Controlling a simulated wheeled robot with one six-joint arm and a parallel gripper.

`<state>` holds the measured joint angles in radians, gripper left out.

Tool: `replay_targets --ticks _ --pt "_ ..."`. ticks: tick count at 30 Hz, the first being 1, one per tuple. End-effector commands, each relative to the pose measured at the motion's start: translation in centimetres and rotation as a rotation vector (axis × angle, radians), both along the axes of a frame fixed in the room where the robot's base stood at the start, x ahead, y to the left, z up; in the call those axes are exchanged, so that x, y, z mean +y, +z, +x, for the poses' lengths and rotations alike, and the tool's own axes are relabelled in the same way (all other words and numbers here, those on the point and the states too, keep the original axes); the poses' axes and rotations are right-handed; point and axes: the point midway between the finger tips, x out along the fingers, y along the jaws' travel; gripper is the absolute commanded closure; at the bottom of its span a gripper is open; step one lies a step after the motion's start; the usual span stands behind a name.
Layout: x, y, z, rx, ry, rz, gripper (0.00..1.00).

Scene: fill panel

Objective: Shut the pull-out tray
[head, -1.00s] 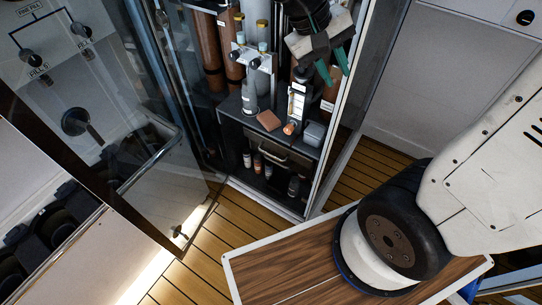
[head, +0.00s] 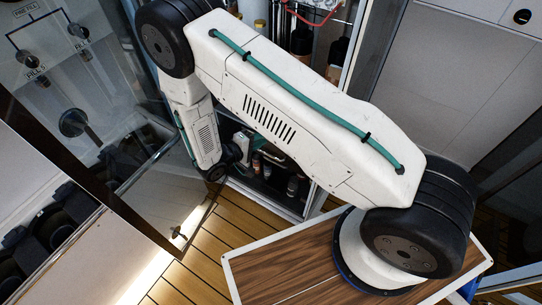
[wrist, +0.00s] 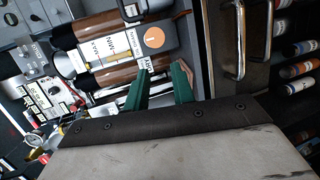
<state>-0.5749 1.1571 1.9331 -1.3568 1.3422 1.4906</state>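The pull-out tray shows in the wrist view as a dark front panel (wrist: 221,20) with a shiny bent metal handle (wrist: 239,55) at the upper right. How far out it stands cannot be told. In the head view my arm hides it. My gripper (wrist: 163,72) has two green fingers spread apart with nothing clearly held between them. It is left of the handle in the wrist view and apart from it.
Several small bottles (wrist: 298,70) stand beyond the tray front in the wrist view. In the head view the glass door (head: 160,205) stands at the left of the cabinet, with open wooden floor (head: 240,225) in front.

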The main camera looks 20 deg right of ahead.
Motion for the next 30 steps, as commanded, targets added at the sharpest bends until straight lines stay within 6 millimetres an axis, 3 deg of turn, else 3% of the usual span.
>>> replay_targets --ticks 1,3,9,14,24,30 --pt "0.4 -2.9 -0.6 0.001 0.050 -0.015 0.75" --pt "1.0 -5.8 -1.2 -0.013 0.110 -0.021 0.75" --pt "1.6 -11.2 -2.7 -0.032 0.223 -0.020 0.75" --pt "1.3 -12.6 -2.8 -0.038 0.249 -0.016 0.75" --pt "-2.8 -13.7 0.0 -0.037 0.246 -0.015 0.75" --pt "-4.3 -14.0 1.2 -0.039 0.248 -0.015 0.75"
